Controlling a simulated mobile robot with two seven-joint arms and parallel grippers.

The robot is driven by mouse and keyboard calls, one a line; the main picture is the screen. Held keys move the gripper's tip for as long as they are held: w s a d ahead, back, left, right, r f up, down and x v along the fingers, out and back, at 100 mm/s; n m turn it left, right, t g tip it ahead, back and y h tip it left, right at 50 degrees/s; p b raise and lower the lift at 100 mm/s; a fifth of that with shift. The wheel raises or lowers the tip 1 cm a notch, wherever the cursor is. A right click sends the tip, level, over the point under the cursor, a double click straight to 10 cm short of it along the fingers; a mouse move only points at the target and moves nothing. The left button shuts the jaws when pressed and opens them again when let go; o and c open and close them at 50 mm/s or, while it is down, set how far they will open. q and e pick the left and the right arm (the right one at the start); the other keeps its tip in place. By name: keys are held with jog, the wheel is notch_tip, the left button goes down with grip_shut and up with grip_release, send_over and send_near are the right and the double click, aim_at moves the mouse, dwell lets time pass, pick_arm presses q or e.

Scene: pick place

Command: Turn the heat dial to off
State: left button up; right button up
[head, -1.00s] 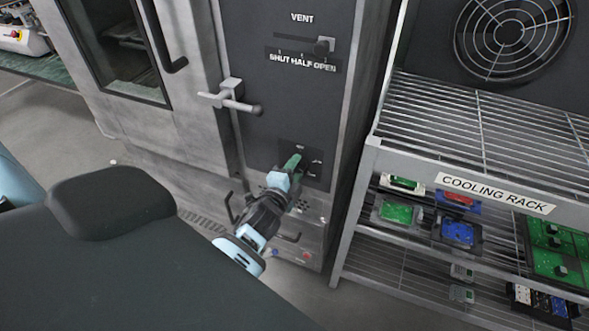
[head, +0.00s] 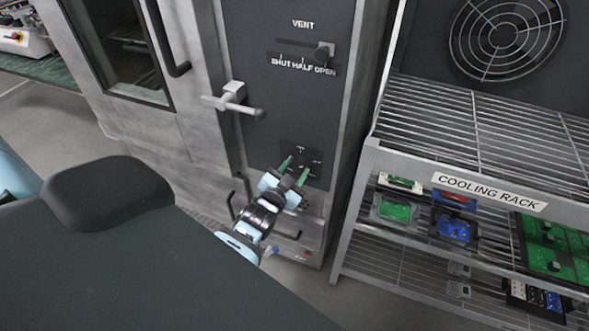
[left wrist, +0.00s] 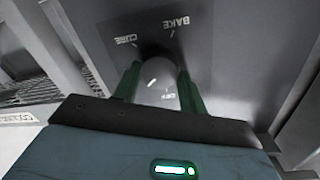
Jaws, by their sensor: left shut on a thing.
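The heat dial (left wrist: 160,72) is a round knob on the dark oven panel, with a short slanted white mark on its face. In the left wrist view the printed words CURE, BAKE and OFF stand around it, upside down or tilted. I cannot tell which word the mark points to. My left gripper (head: 294,170) has its two green fingers on either side of the dial and is shut on it; the fingers also show in the left wrist view (left wrist: 159,86). In the head view the dial is mostly hidden by the gripper. My right gripper is not in view.
Above the dial are a vent slider (head: 323,50) marked SHUT, HALF, OPEN and a grey door handle (head: 233,98). A wire cooling rack (head: 370,147) with circuit boards stands close on the right. Open floor (head: 62,135) lies at the left.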

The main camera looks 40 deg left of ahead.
pick_arm(q)
jog(key=n, duration=0.4)
jog(key=shift+f, duration=0.1)
jog(key=n, duration=0.6)
jog(key=shift+a+f+t, duration=0.1)
jog(key=shift+t, duration=0.3)
jog(key=shift+n, duration=0.3)
jog(key=o, duration=1)
jog(key=shift+c, duration=0.2)
jog(key=shift+s, duration=0.15)
jog(key=s+d, duration=0.1)
jog(key=s, duration=0.6)
jog(key=shift+s, duration=0.25)
jog(key=shift+d+f, duration=0.15)
